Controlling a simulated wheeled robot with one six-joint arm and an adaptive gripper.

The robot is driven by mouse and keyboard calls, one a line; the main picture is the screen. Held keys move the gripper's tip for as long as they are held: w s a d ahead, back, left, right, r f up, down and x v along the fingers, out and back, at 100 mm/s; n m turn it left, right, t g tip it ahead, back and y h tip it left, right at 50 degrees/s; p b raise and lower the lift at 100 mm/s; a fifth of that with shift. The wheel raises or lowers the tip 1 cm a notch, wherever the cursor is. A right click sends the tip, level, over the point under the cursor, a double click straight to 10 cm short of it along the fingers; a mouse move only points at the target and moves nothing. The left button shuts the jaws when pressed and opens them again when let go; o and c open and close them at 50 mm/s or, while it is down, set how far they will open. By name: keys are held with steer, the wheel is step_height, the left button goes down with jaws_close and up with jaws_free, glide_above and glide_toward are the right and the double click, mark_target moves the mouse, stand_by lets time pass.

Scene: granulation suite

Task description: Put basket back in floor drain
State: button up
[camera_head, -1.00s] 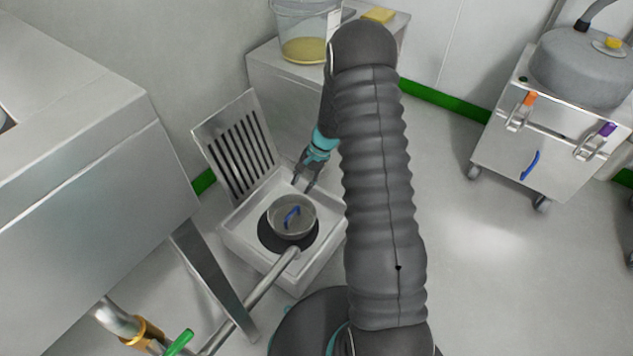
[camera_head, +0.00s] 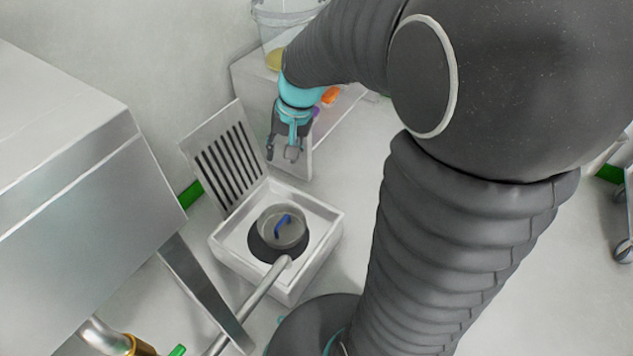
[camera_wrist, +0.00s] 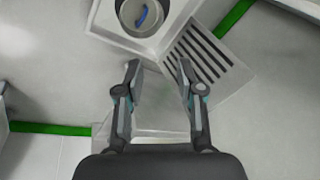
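The basket (camera_head: 281,229) is a round grey metal pot with a blue handle (camera_head: 284,225). It sits in the dark round opening of the white square floor drain (camera_head: 325,224); whether it is fully seated I cannot tell. The slotted grate (camera_head: 228,160) stands tilted up at the drain's back left edge. My gripper (camera_head: 280,157) is open and empty, above and behind the drain, apart from the basket. In the wrist view my open fingers (camera_wrist: 158,68) point toward the drain (camera_wrist: 112,36), with the basket (camera_wrist: 141,16) at the top edge and the grate (camera_wrist: 198,52) at right.
A metal pipe (camera_head: 250,304) ends over the drain's front edge. A steel cabinet (camera_head: 75,185) with a leg stands at left. A low grey cabinet (camera_head: 247,77) with a clear bucket (camera_head: 272,30) stands behind.

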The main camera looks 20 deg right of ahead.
steer(key=s+r+n+t+h, duration=0.1)
steer(key=s+r, duration=0.3)
steer(key=s, duration=0.5)
steer(key=s+r+n+t+h, duration=0.1)
steer(key=s+r+n+t, duration=0.1)
steer(key=s, duration=0.6)
steer(key=shift+s+r+n, duration=0.4)
steer(key=shift+r+n, duration=0.1)
steer(key=shift+r, duration=0.6)
steer(key=shift+a, duration=0.1)
